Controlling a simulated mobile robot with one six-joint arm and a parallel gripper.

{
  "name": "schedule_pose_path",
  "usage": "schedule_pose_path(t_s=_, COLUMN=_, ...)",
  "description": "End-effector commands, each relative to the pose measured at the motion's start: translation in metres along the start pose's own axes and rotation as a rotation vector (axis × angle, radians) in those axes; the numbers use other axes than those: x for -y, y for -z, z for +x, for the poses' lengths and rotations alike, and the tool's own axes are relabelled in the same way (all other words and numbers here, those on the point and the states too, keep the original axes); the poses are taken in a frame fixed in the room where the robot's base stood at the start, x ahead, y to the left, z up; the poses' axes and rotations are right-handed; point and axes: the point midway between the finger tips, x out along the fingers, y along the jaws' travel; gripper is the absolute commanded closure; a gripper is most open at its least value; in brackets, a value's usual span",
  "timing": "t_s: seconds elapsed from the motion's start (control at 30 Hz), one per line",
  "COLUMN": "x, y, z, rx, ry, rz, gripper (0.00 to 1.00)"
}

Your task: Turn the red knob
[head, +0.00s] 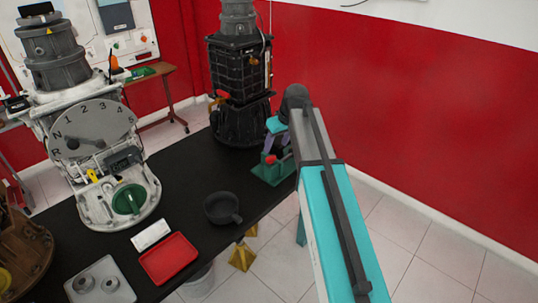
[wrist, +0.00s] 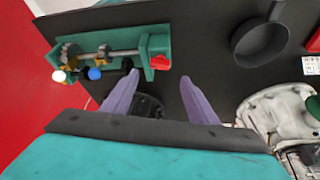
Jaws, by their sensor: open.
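A small red knob (head: 271,159) sits on a green bracket fixture (head: 262,173) at the right edge of the black table. In the wrist view the red knob (wrist: 160,62) is at the right end of the fixture (wrist: 112,62), beyond and between my fingertips. My gripper (wrist: 160,78) has its two purple fingers spread apart with nothing between them. In the head view my gripper (head: 276,142) is above and beside the fixture, partly hidden by my arm. I cannot tell the exact gap between fingers and knob.
A tall black engine (head: 240,80) stands behind the fixture. A dark pan (head: 221,207), a red tray (head: 168,258) and a white gearbox trainer with a numbered dial (head: 95,125) are to the left. White and blue balls (wrist: 94,73) show on the fixture's left part.

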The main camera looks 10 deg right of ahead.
Motion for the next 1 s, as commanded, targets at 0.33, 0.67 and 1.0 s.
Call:
schedule_pose_path(t_s=0.33, x=0.0, y=0.001, z=0.037, rx=0.002, ry=0.001, rz=0.0, gripper=0.47)
schedule_pose_path(t_s=0.67, x=0.0, y=0.001, z=0.071, rx=0.001, ry=0.0, rz=0.0, gripper=0.47)
schedule_pose_path(t_s=1.0, x=0.0, y=0.0, z=0.084, rx=0.0, ry=0.0, rz=0.0, gripper=0.47)
